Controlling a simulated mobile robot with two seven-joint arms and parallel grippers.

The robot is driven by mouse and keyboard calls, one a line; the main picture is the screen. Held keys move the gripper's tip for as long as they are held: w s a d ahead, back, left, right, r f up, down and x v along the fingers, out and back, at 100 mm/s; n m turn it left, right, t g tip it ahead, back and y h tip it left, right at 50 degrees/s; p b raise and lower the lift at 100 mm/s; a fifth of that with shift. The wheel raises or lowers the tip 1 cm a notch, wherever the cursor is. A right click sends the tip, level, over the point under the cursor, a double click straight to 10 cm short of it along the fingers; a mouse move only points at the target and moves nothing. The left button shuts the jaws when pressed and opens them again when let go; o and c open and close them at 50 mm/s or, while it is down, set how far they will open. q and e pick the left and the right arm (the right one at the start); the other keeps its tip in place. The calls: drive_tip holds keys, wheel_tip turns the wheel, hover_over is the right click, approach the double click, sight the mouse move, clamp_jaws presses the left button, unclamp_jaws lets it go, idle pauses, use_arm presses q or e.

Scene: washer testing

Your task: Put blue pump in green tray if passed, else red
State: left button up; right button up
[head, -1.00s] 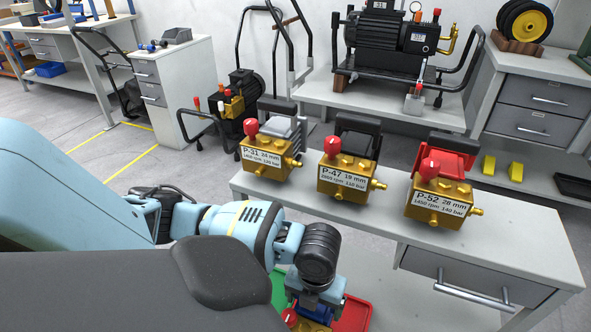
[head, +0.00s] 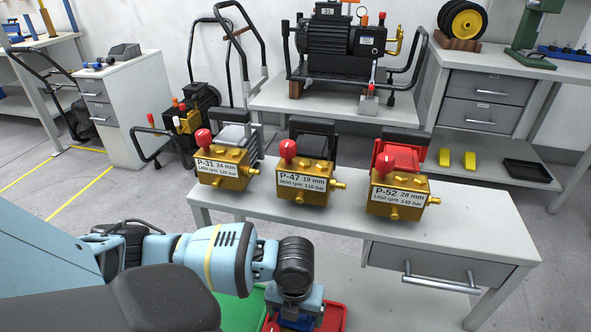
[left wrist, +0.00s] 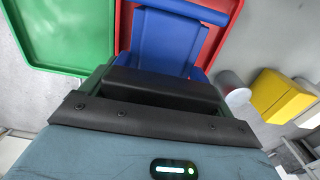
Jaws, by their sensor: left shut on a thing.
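My left gripper (head: 292,312) is at the bottom of the head view, shut on the blue pump (head: 298,324), whose lower part is cut off by the frame edge. In the left wrist view the blue pump (left wrist: 165,42) shows beyond the dark fingers. The green tray (head: 240,312) lies left of the gripper and the red tray (head: 335,318) lies around and right of it. In the left wrist view the green tray (left wrist: 60,35) is at the upper left and the red tray (left wrist: 124,22) is behind the pump. Whether the pump touches the red tray I cannot tell. My right gripper is out of view.
A bench (head: 470,225) holds three brass pumps labelled P-31 (head: 222,172), P-47 (head: 305,180) and P-52 (head: 398,192). A drawer with a handle (head: 440,285) is under its right end. Behind stands a table with a large black pump unit (head: 335,45).

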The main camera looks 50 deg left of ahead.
use_arm(q)
drive_tip(key=shift+w+r, duration=0.2)
drive_tip(key=o, duration=1.5)
drive_tip(key=shift+s+f, duration=0.2)
drive_tip(key=shift+r, duration=0.4)
wheel_tip(320, 180, up, 10)
drive_tip(key=p, duration=0.3)
drive_tip(key=shift+r, duration=0.7)
